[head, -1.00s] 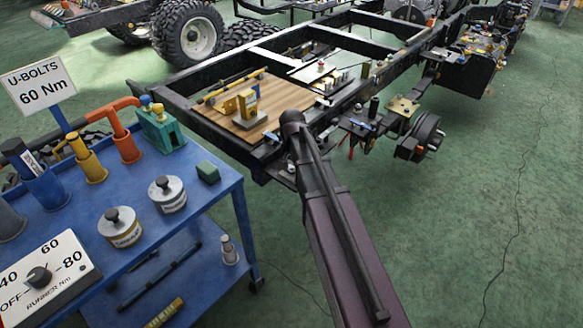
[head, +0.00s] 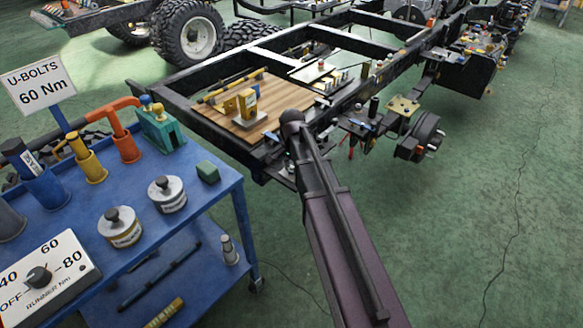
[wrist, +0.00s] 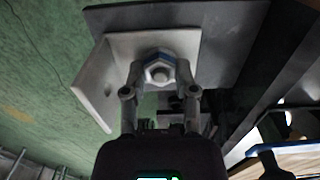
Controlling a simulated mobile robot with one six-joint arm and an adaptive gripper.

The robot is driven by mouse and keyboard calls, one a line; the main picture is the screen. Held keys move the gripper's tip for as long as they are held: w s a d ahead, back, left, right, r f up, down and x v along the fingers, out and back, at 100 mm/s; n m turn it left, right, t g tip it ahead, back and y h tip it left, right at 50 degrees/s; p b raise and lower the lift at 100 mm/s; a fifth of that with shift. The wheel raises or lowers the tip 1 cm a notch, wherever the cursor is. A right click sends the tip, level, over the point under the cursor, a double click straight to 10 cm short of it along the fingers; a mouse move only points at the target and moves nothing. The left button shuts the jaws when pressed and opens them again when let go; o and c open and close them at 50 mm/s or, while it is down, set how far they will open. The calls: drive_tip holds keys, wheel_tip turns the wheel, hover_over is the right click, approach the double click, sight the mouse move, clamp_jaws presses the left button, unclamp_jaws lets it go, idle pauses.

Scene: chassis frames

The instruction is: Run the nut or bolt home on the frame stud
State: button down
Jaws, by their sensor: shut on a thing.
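In the wrist view, my gripper (wrist: 158,82) has its two fingers closed around a metal hex nut (wrist: 158,73) with a blue ring behind it. The rounded end of a stud shows in the middle of the nut. The nut sits against a pale angled bracket (wrist: 115,58), which lies on a dark frame plate (wrist: 228,30). I cannot tell whether the nut is flush with the bracket. In the head view my arm covers the gripper and the nut, at the near corner of the black chassis frame (head: 190,118).
A blue cart (head: 70,235) with tools, pots and a dial box (head: 48,275) stands left of my arm. A wooden board (head: 225,118) with yellow blocks lies on the frame. A hub (head: 425,135) sticks out right of the frame. The green floor at right is clear.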

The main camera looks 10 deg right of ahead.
drive_tip(key=shift+s+d, duration=0.15)
drive_tip(key=shift+d, duration=0.1)
drive_tip(key=m, duration=0.4)
drive_tip(key=shift+m, duration=1.1)
drive_tip(key=shift+m, duration=0.6)
drive_tip(key=c, duration=0.8)
unclamp_jaws()
drive_tip(key=shift+m, duration=0.4)
drive_tip(key=shift+c, duration=0.2)
drive_tip(key=o, duration=0.5)
